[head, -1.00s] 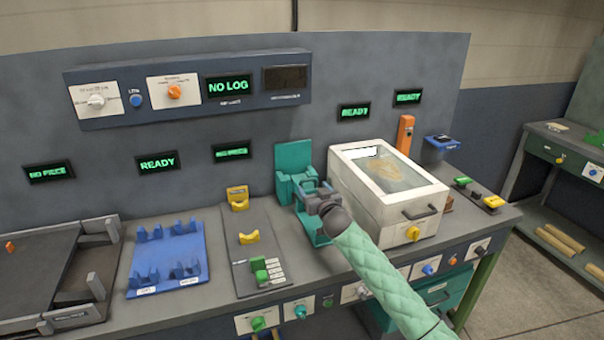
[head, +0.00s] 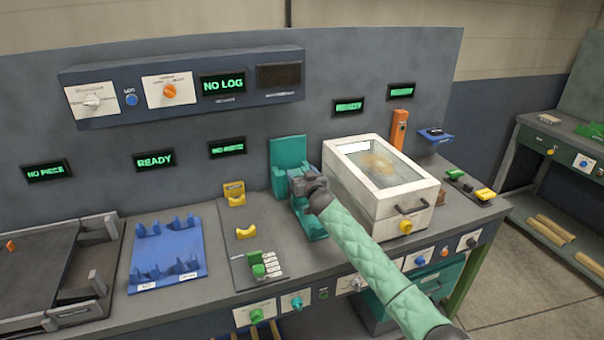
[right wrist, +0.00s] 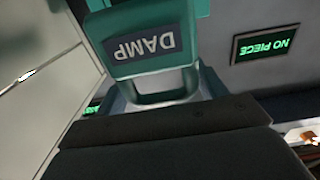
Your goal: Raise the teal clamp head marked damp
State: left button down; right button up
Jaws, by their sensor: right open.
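The teal clamp (head: 289,154) stands upright at the back of the bench, left of the white glass-topped box. In the right wrist view its teal head (right wrist: 160,68) fills the top middle, with a dark DAMP label (right wrist: 146,43) upside down and an open loop under it. My right gripper (head: 301,184) is in front of the clamp and hides part of its lower front. It is open; its dark fingers (right wrist: 165,135) lie just below the loop in the wrist view. I cannot tell whether they touch it. My left gripper is not in view.
The white box (head: 385,190) stands close on the right of my gripper. A grey panel with a yellow cradle (head: 245,232) and green slider lies to the left. A blue rack (head: 168,250) is further left. The dark back wall with displays rises behind.

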jog(key=c, duration=1.1)
jog(key=shift+r, duration=0.1)
